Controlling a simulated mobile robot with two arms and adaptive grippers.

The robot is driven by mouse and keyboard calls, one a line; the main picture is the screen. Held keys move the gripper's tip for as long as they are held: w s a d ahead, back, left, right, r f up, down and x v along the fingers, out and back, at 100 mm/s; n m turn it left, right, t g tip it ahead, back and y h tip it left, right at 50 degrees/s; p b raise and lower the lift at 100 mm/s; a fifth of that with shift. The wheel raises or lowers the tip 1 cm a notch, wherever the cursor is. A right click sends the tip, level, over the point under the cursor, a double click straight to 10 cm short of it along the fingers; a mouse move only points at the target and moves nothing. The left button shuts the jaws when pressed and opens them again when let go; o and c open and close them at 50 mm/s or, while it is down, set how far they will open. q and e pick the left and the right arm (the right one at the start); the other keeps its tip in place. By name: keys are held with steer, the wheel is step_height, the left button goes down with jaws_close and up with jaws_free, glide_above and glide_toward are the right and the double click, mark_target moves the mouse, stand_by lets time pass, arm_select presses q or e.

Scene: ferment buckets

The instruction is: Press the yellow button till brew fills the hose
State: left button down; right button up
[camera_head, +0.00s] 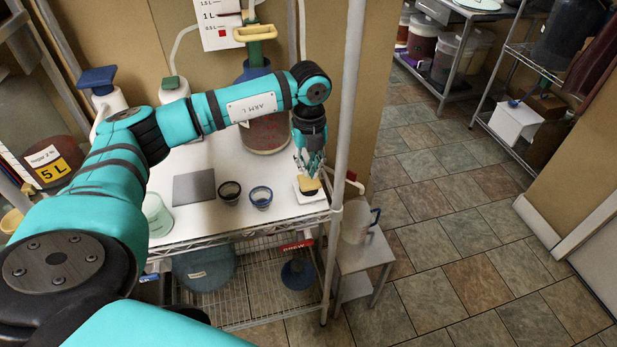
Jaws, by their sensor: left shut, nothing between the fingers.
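The yellow button (310,184) sits on a small white base at the right front corner of the white shelf top (230,220). My left gripper (309,171) points down right over the button, with its fingers together and empty. The fingertips overlap the button's back edge in the picture; I cannot tell whether they press it. A pale hose (180,42) curves down at the back left; I cannot make out any liquid in it. My right gripper is out of view.
Two small dark cups (261,197) and a grey square plate (194,187) stand left of the button. A large vessel with reddish contents (266,134) is behind. A shelf post (345,110) rises close on the right. A clear jug (356,222) stands on a low stand beyond it.

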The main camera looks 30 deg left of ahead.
mark_target(309, 180)
arm_select(q)
steer(key=shift+f, duration=0.15)
steer(key=shift+f+b, duration=1.35)
steer(key=shift+f, duration=0.45)
steer(key=shift+r, duration=0.25)
steer(key=shift+r+p, duration=1.3)
steer(key=shift+r, duration=0.4)
steer(key=shift+f, duration=0.15)
